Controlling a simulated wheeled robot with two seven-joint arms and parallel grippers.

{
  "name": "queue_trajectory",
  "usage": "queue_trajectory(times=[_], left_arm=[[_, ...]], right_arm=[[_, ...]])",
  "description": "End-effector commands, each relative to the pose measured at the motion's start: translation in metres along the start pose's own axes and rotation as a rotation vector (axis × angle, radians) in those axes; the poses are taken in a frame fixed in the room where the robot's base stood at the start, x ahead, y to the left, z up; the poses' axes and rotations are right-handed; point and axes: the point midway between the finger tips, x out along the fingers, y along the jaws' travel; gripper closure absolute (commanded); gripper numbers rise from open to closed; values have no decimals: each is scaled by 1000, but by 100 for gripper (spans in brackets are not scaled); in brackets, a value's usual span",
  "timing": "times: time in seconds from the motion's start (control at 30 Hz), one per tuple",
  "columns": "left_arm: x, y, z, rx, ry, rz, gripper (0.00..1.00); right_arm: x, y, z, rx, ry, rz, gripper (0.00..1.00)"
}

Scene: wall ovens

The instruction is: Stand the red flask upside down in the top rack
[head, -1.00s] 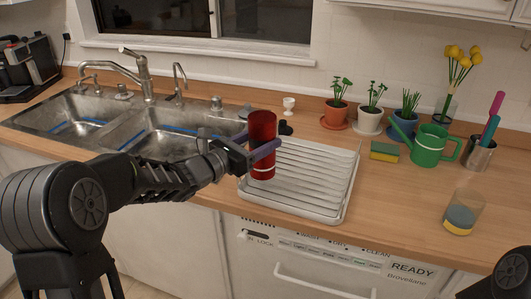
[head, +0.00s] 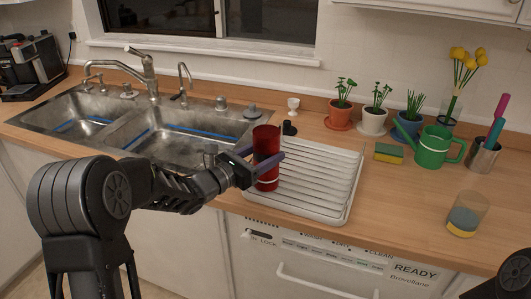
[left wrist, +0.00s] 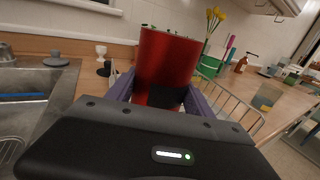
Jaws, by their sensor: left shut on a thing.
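The red flask (head: 266,148) is a red cylinder with a pale band near its lower end. My left gripper (head: 260,162) is shut on it, with purple fingers on either side. The flask stands roughly upright over the left part of the white slatted rack (head: 318,178) on the counter. I cannot tell whether its bottom touches the slats. In the left wrist view the flask (left wrist: 168,62) rises between the fingers, its lower part hidden behind the gripper body. Which end is its mouth is not clear. My right gripper is out of view.
A double sink (head: 150,125) lies to the left. Behind the rack are a white egg cup (head: 293,105) and a black stopper (head: 289,128). To the right are potted plants (head: 374,112), a sponge (head: 388,153), a green watering can (head: 433,147) and a glass (head: 466,214). The rack's right side is clear.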

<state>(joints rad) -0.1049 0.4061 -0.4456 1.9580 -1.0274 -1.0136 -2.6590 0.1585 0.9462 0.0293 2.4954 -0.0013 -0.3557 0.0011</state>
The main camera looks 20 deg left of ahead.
Motion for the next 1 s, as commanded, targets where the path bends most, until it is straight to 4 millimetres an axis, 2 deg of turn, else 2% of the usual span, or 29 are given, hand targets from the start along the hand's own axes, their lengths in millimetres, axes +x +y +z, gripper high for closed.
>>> queue_trajectory(times=[0.07,0.1,0.37,0.73,0.87,1.0], left_arm=[[0,0,-2,1,-3,-1,100],[0,0,-2,1,-1,-1,38],[0,0,-1,0,0,0,18],[0,0,3,0,1,0,18],[-15,2,-1,0,0,4,18],[-41,2,-1,0,-2,4,18]], right_arm=[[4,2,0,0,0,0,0],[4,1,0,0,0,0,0],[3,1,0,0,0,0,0],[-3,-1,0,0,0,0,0],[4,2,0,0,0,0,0],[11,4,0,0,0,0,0]])
